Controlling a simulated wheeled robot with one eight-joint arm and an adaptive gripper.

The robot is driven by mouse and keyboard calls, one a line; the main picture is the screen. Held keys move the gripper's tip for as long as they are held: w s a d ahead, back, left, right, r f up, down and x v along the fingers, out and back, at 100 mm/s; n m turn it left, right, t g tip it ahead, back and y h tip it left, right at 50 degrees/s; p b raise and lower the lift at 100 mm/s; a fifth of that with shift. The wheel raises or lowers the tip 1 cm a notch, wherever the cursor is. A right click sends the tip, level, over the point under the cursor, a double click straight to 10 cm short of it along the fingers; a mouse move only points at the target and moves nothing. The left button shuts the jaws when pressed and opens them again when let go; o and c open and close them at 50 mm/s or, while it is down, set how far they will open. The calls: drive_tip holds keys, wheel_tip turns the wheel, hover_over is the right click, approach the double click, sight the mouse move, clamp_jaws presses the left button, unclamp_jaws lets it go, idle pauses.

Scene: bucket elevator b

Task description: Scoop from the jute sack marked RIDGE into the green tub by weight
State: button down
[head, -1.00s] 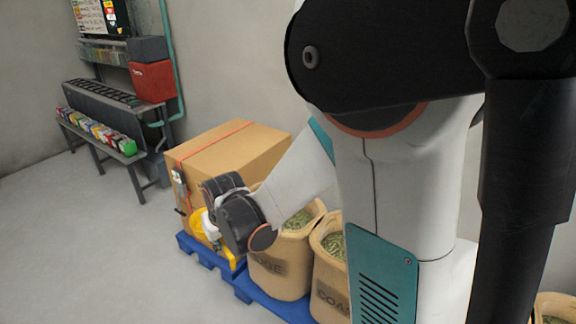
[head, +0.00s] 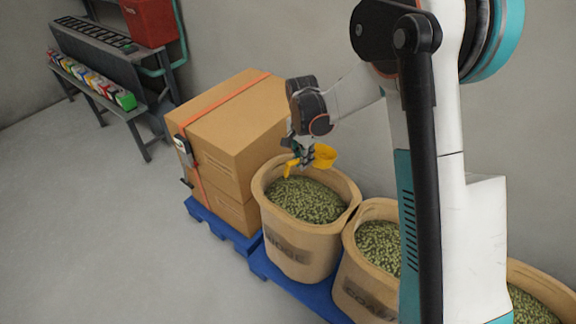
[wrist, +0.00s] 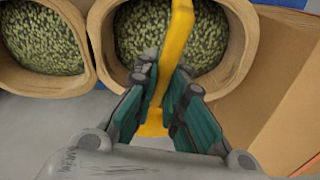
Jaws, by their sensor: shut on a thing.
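The jute sack marked RIDGE (head: 301,240) stands open, filled with green pellets, and its lettering is faint. In the wrist view the sack (wrist: 235,62) lies beyond the fingertips. My gripper (head: 304,157) is shut on a yellow scoop (head: 324,155) and holds it over the sack's mouth, near the back rim. The scoop's handle (wrist: 178,45) runs between the fingers in the wrist view. I cannot tell whether the scoop touches the pellets or holds any. I cannot make out the green tub in these frames.
Strapped cartons (head: 225,140) stand left of the sack on a blue pallet (head: 222,229). A second sack (head: 375,255) of pellets stands close on the right, another beyond it. A bench with small coloured boxes (head: 92,80) is at the back left. The floor at left is clear.

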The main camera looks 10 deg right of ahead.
drive_tip(key=w+a+f+m+y, duration=0.35)
drive_tip(key=w+f+m, duration=0.2)
drive_tip(key=m, duration=0.25)
drive_tip(key=shift+s+d+f+h+b, duration=0.35)
drive_tip(key=shift+d+f+b, duration=1.5)
drive_tip(key=shift+f, duration=3.6)
drive_tip(key=shift+s+d+f+h+b, duration=0.3)
drive_tip(key=shift+d+f+b, duration=0.35)
drive_tip(key=shift+f+b, duration=3.6)
drive_tip(key=a+r+m+g+h+p, duration=0.1)
drive_tip(key=a+r+h+p, duration=0.3)
drive_tip(key=r+p, duration=0.5)
drive_tip(key=shift+w+v, duration=0.3)
drive_tip(key=shift+v, duration=2.7)
drive_tip(key=shift+d+r, duration=0.1)
drive_tip(key=shift+d, duration=0.05)
